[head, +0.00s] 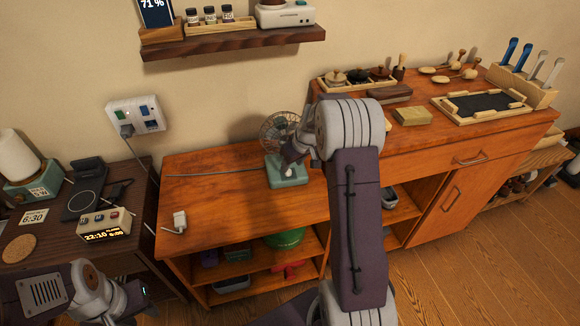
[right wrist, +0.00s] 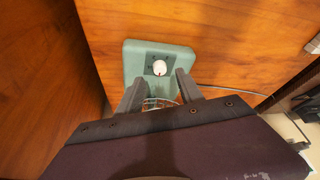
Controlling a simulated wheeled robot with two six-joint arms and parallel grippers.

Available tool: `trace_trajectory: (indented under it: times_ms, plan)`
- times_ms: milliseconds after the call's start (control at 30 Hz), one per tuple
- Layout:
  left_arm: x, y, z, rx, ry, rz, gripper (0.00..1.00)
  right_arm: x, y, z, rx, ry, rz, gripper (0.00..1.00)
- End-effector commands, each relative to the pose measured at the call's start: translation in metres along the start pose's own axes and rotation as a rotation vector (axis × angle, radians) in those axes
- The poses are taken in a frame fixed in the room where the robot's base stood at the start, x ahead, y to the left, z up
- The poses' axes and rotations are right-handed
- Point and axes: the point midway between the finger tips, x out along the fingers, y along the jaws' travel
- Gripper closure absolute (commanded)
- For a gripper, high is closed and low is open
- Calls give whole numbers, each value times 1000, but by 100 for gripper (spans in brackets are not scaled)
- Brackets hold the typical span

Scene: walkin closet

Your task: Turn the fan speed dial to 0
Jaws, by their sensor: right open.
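A small fan with a green base (head: 287,172) and a round wire cage (head: 277,130) stands on the lower wooden cabinet top. Its white speed dial (head: 288,172) is on the base; in the right wrist view the dial (right wrist: 159,67) sits on a dark scale too small to read. My right gripper (head: 291,157) is just above the base. In the right wrist view its open fingers (right wrist: 157,88) point at the base, one on each side below the dial, apart from it. My left gripper (head: 142,296) is low at the left, away from the fan; its jaws are unclear.
A cord runs left from the fan across the wooden top (head: 215,190). A white plug (head: 180,221) lies near its front left. The taller cabinet (head: 440,130) rises at the right with a tray (head: 480,105). A wall shelf (head: 235,42) hangs above.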

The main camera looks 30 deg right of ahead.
Motion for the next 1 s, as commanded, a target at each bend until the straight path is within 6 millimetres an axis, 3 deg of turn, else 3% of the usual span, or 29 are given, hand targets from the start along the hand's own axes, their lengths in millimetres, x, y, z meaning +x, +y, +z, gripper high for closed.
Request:
trace_trajectory:
  times_ms: [33,100,233,800,933,1000]
  plan:
    - [-6,0,-1,0,0,0,64,-16,1,-2,0,3,2,56]
    - [-10,0,-1,0,0,0,64,-29,1,-1,0,2,2,56]
    - [-12,0,-1,0,0,0,64,-43,0,-1,0,0,0,56]
    - [-12,0,-1,0,0,0,64,-46,-2,-1,-4,-1,-2,56]
    - [-12,0,-1,0,0,0,64,-59,-33,-23,-79,36,-13,56]
    - [-12,0,-1,0,0,0,64,-71,-73,-22,-158,36,-39,56]
